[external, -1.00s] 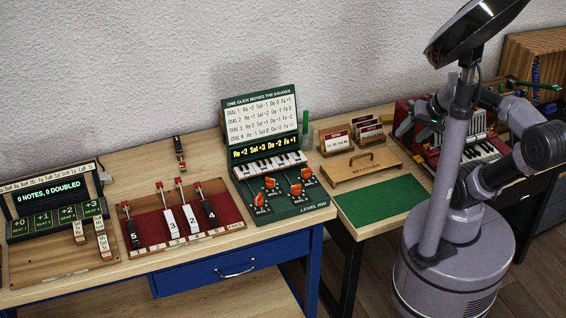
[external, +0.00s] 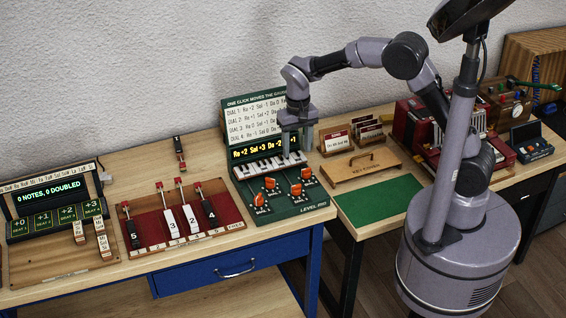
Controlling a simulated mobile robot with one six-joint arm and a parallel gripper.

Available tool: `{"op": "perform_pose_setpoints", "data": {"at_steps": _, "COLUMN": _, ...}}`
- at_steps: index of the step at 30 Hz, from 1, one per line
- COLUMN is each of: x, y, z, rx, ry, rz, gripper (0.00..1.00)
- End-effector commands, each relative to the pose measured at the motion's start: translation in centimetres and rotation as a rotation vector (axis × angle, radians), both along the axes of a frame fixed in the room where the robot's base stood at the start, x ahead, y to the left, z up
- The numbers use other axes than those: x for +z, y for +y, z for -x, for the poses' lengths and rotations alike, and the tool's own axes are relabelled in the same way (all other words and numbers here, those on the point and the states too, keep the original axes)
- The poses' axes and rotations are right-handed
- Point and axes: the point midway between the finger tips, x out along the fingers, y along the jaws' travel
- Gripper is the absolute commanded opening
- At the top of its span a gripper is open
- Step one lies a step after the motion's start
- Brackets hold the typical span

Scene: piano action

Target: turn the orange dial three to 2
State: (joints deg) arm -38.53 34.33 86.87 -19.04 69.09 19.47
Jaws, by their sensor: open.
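Several orange dials sit on the dark green panel (external: 314,209) below a row of white piano keys (external: 262,167): upper left (external: 270,183), upper right (external: 306,173), lower left (external: 259,199) and lower right (external: 296,189). Their labels are too small to tell which is dial three or where each points. My gripper (external: 297,152) points down over the right end of the keys, behind the upper right dial. It is open and empty, apart from the dials.
A yellow-lit display (external: 262,151) and a card of dial rules (external: 255,122) stand upright behind the keys. A red tray (external: 150,227) with numbered levers lies to the left. To the right are a wooden key cover (external: 360,166) and a green mat (external: 380,201).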

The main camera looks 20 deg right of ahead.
Motion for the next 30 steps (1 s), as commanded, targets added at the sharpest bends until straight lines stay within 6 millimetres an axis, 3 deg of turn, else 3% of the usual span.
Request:
{"op": "perform_pose_setpoints", "data": {"at_steps": 1, "x": -2.1, "y": -0.1, "z": 0.1, "rx": -0.001, "ry": 0.003, "rz": 0.002, "gripper": 0.52}}
{"op": "perform_pose_setpoints", "data": {"at_steps": 6, "x": -7.5, "y": -0.1, "z": 0.1, "rx": -0.001, "ry": 0.004, "rz": 0.003, "gripper": 0.52}}
{"op": "perform_pose_setpoints", "data": {"at_steps": 13, "x": -12.9, "y": -0.1, "z": 0.0, "rx": -0.002, "ry": 0.002, "rz": 0.001, "gripper": 0.52}}
{"op": "perform_pose_setpoints", "data": {"at_steps": 18, "x": -14.4, "y": -0.1, "z": 0.0, "rx": -0.001, "ry": 0.0, "rz": 0.0, "gripper": 0.52}}
{"op": "perform_pose_setpoints", "data": {"at_steps": 26, "x": -14.5, "y": -0.1, "z": 0.0, "rx": -0.001, "ry": 0.0, "rz": -0.001, "gripper": 0.52}}
{"op": "perform_pose_setpoints", "data": {"at_steps": 30, "x": -14.5, "y": -0.1, "z": 0.0, "rx": -0.001, "ry": 0.0, "rz": -0.001, "gripper": 0.26}}
